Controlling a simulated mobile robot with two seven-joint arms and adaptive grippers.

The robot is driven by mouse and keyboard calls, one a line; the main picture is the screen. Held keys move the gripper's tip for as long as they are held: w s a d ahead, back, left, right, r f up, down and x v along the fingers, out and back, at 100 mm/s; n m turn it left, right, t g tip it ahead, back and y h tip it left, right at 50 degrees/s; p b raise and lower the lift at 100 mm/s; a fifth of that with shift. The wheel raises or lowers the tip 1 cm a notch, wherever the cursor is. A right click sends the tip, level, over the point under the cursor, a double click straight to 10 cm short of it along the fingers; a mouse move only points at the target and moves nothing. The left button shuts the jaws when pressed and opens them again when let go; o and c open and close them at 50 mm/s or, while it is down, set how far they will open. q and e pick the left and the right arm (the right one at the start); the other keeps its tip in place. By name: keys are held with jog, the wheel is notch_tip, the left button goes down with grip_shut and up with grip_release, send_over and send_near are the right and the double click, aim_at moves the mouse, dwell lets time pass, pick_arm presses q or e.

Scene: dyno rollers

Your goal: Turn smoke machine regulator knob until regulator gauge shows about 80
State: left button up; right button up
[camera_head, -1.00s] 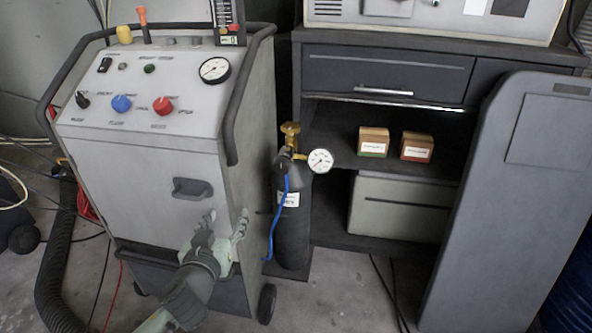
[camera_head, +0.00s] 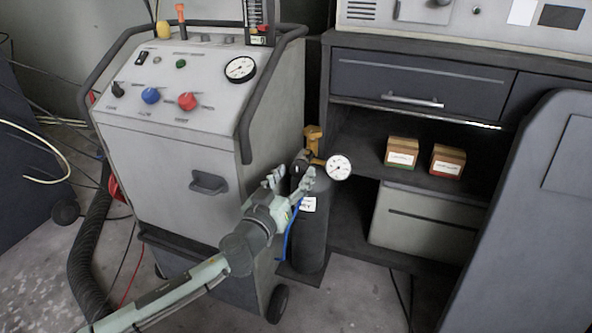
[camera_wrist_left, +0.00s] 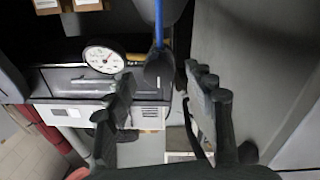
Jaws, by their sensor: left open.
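A dark gas bottle (camera_head: 312,232) stands upright beside the grey smoke machine cart (camera_head: 185,165). My left gripper (camera_head: 291,180) is open and empty, just below and left of the knob, in front of the bottle's top. In the wrist view its two fingers (camera_wrist_left: 166,92) are apart. My right gripper is not in view.
The cart panel has a red knob (camera_head: 187,101), a blue knob (camera_head: 151,96) and another gauge (camera_head: 240,69). A blue hose (camera_head: 288,240) hangs at the bottle. A shelf to the right holds two small boxes (camera_head: 402,152) (camera_head: 448,161). A large grey panel (camera_head: 535,220) stands at right.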

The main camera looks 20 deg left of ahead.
pick_arm(q)
jog(key=shift+w+d, duration=0.1)
jog(key=shift+w, duration=0.65)
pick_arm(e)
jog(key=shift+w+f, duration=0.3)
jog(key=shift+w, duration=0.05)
pick_arm(q)
jog(key=c, duration=1.1)
jog(key=shift+c, duration=0.3)
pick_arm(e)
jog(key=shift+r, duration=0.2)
